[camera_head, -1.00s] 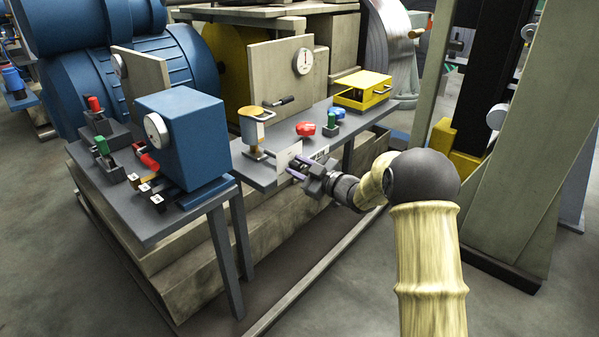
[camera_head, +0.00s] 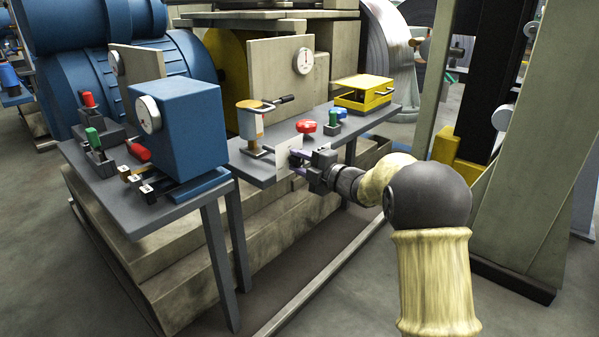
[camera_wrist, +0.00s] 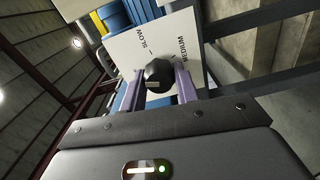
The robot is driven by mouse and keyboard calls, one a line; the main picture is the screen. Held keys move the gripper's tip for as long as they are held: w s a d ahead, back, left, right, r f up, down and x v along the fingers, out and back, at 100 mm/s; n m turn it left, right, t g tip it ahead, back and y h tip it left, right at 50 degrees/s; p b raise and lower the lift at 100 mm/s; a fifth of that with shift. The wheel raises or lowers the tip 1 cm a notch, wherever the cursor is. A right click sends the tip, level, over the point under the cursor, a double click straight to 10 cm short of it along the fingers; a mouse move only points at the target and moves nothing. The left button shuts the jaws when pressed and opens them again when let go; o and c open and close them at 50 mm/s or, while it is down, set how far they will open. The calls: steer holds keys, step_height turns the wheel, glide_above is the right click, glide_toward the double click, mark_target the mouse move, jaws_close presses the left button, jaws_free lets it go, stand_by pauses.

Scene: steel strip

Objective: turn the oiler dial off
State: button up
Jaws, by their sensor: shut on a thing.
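A white dial plate (camera_head: 287,158) stands at the shelf's front edge. In the wrist view the plate (camera_wrist: 140,47) bears the words SLOW and MEDIUM; I see no OFF mark. The black dial knob (camera_wrist: 158,75) sits on the plate, with a pale mark on its lower side. My gripper (camera_head: 299,158) reaches the plate from the right. Its purple fingers (camera_wrist: 159,88) are shut on the knob, one on each side. In the head view the gripper hides the knob.
A red mushroom button (camera_head: 306,127), a green switch (camera_head: 333,116) and a yellow frame box (camera_head: 364,94) stand on the shelf behind my gripper. A blue box with a gauge (camera_head: 188,125) is at left. A beige post (camera_head: 525,150) rises at right.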

steer(key=shift+f+n+b, duration=0.25)
steer(key=shift+n+b, duration=1.15)
steer(key=shift+n, duration=0.3)
steer(key=o, duration=1)
steer(key=shift+r, duration=0.15)
steer(key=shift+c, duration=0.2)
steer(key=p+v, duration=0.4)
steer(key=v, duration=1.3)
steer(key=shift+s+p, duration=0.2)
steer(key=shift+p, duration=0.1)
